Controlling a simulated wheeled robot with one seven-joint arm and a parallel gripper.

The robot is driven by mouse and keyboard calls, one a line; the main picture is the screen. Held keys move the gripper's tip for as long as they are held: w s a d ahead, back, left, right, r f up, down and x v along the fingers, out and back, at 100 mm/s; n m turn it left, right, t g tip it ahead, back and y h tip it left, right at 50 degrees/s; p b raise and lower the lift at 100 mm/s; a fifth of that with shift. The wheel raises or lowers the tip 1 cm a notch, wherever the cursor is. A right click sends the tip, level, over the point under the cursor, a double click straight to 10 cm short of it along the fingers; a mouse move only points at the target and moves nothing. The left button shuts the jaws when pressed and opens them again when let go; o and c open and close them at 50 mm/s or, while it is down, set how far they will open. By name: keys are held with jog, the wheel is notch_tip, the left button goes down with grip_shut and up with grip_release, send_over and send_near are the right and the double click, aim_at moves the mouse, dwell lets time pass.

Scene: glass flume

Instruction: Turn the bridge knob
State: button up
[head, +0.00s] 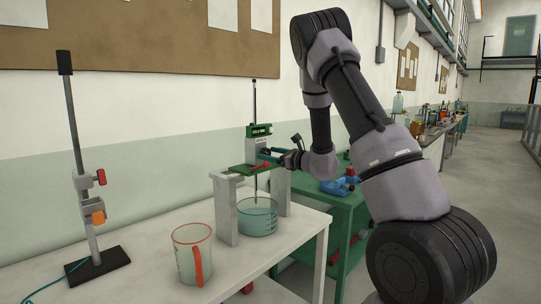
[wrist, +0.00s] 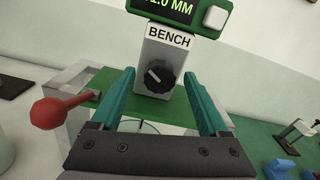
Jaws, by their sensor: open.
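A grey block labelled BENCH stands on the bridge, a green plate (head: 243,170) on pale legs. In the wrist view its face carries a black round dial knob (wrist: 158,76) with a light pointer mark, the pointer tilted up-left. A green display above it ends in ".0 MM", its left part cut off. My gripper (wrist: 159,78) is open and empty. Its teal fingers spread left and right of the dial, with the dial showing between the tips; I cannot tell the depth gap. A red ball-ended handle (wrist: 60,111) sticks out left of my left finger.
Below the bridge stands a clear beaker (head: 258,217) with a thin rod in it. A red-handled jug (head: 193,254) and a rod stand (head: 88,190) are on the white table. Blue tools (head: 340,185) lie on the green bench at right.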

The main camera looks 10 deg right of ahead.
grip_shut()
jog(key=m, duration=0.4)
jog(key=shift+d+m, duration=0.1)
jog(key=shift+m, duration=0.3)
grip_release()
jog(key=v, duration=1)
jog(key=shift+s+d, duration=0.2)
jog(key=shift+s, duration=0.1)
